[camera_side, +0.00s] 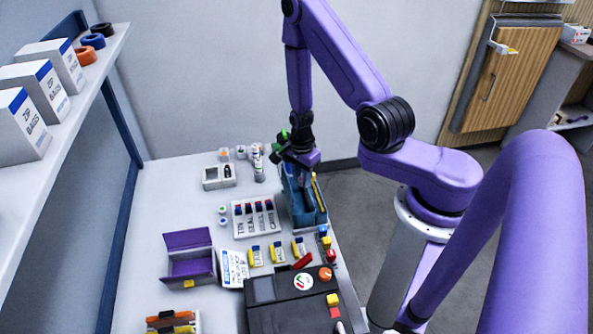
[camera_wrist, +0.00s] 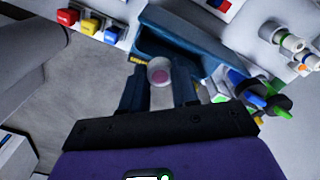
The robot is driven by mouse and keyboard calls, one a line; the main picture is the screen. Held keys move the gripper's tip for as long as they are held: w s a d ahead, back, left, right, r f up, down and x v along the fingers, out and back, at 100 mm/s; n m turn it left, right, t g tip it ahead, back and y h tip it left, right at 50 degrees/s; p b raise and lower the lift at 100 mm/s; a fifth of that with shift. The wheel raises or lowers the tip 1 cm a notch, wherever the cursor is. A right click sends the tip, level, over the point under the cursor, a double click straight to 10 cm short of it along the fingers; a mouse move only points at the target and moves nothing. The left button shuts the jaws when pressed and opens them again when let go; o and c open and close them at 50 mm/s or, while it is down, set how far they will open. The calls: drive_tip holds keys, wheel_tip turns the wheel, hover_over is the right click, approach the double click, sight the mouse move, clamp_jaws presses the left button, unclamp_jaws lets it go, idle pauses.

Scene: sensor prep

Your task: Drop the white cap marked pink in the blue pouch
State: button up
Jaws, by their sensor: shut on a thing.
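The white cap with a pink mark (camera_wrist: 159,72) sits between the two dark fingertips of my gripper (camera_wrist: 160,88) in the wrist view. My gripper is shut on it. The blue pouch (camera_wrist: 185,32) lies just past the fingertips in the wrist view. In the side view the pouch (camera_side: 303,217) stands open at the table's right edge, and my gripper (camera_side: 300,178) points down at its opening. The cap is hidden in the side view, and I cannot tell there how deep the fingertips are.
A white labelled rack (camera_side: 255,217) stands left of the pouch. Small bottles (camera_side: 259,172) and a white box (camera_side: 219,177) are behind it. A purple open box (camera_side: 189,255) and a dark case (camera_side: 290,300) are nearer the front. The table's left middle is clear.

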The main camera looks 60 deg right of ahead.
wheel_tip(320, 180, down, 8)
drive_tip(key=shift+f, duration=0.2)
idle(0.7)
drive_tip(key=o, duration=0.9)
drive_tip(key=shift+o, duration=0.7)
drive_tip(key=shift+w, duration=0.15)
drive_tip(key=shift+o, duration=0.3)
drive_tip(key=shift+w, duration=0.1)
